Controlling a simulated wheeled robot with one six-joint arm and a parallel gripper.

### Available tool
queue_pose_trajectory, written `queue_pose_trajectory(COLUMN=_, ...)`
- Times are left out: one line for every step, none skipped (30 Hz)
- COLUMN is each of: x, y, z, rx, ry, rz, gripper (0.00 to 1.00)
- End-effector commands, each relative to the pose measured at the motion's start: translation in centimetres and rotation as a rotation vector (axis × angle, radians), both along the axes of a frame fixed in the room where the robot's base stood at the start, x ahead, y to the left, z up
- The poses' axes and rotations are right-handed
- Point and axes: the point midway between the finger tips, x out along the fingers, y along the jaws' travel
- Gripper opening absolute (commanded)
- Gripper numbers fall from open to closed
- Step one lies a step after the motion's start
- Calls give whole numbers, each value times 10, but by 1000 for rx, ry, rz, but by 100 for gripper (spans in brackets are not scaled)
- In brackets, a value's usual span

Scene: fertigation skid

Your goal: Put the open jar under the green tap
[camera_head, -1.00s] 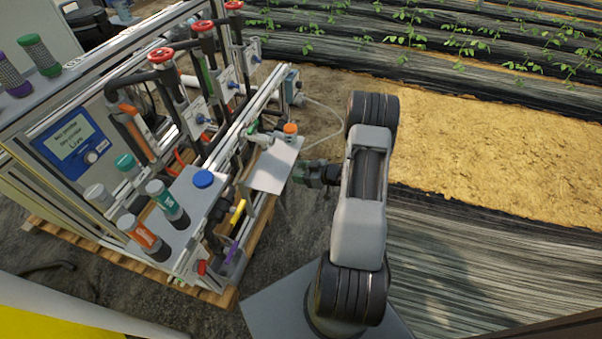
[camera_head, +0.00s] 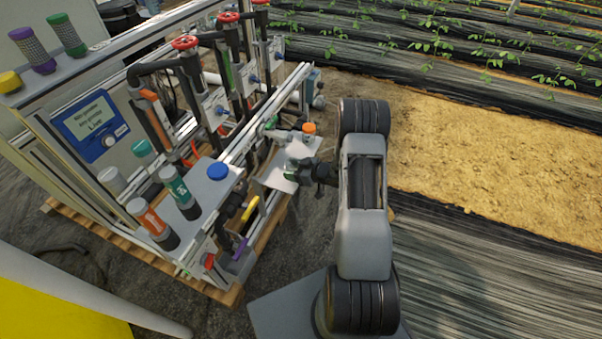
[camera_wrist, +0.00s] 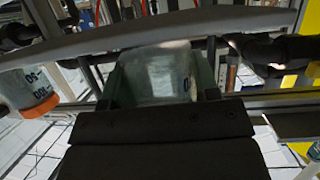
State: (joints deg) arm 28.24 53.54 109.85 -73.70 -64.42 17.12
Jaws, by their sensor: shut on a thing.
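My gripper (camera_head: 296,172) is at the skid's front right, by a small pale shelf (camera_head: 272,181). In the wrist view my gripper (camera_wrist: 160,85) is shut on a clear, cloudy jar (camera_wrist: 163,72), with a dark green finger on each side. The jar's mouth and base cannot be made out. In the head view the jar is too small or hidden to tell from the gripper.
An orange-capped jar (camera_head: 308,129) stands beyond my gripper; an orange-ended jar with dark lettering (camera_wrist: 30,90) shows at the left of the wrist view. Pipes with red handwheels (camera_head: 186,43) rise behind.

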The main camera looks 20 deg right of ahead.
Motion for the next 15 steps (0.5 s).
queue_pose_trajectory(x=4, y=4, z=-1, rx=0, ry=0, rz=2, gripper=32)
queue_pose_trajectory(x=6, y=6, z=-1, rx=0, ry=0, rz=1, gripper=32)
queue_pose_trajectory(x=9, y=9, z=-2, rx=0, ry=0, rz=1, gripper=32)
queue_pose_trajectory(x=10, y=11, z=-2, rx=1, ry=0, rz=2, gripper=32)
queue_pose_trajectory(x=12, y=12, z=-2, rx=1, ry=0, rz=2, gripper=32)
queue_pose_trajectory(x=15, y=14, z=-2, rx=1, ry=0, rz=2, gripper=32)
queue_pose_trajectory(x=17, y=15, z=-2, rx=1, ry=-1, rz=1, gripper=32)
queue_pose_trajectory(x=18, y=17, z=-2, rx=1, ry=-1, rz=1, gripper=32)
queue_pose_trajectory(x=20, y=19, z=-2, rx=1, ry=-1, rz=1, gripper=32)
queue_pose_trajectory(x=21, y=20, z=-2, rx=0, ry=0, rz=1, gripper=32)
queue_pose_trajectory(x=23, y=21, z=-2, rx=0, ry=0, rz=1, gripper=32)
queue_pose_trajectory(x=24, y=22, z=-3, rx=0, ry=0, rz=1, gripper=32)
queue_pose_trajectory(x=25, y=23, z=-3, rx=0, ry=0, rz=1, gripper=32)
queue_pose_trajectory(x=26, y=24, z=-3, rx=0, ry=0, rz=0, gripper=32)
queue_pose_trajectory(x=27, y=25, z=-3, rx=0, ry=0, rz=0, gripper=32)
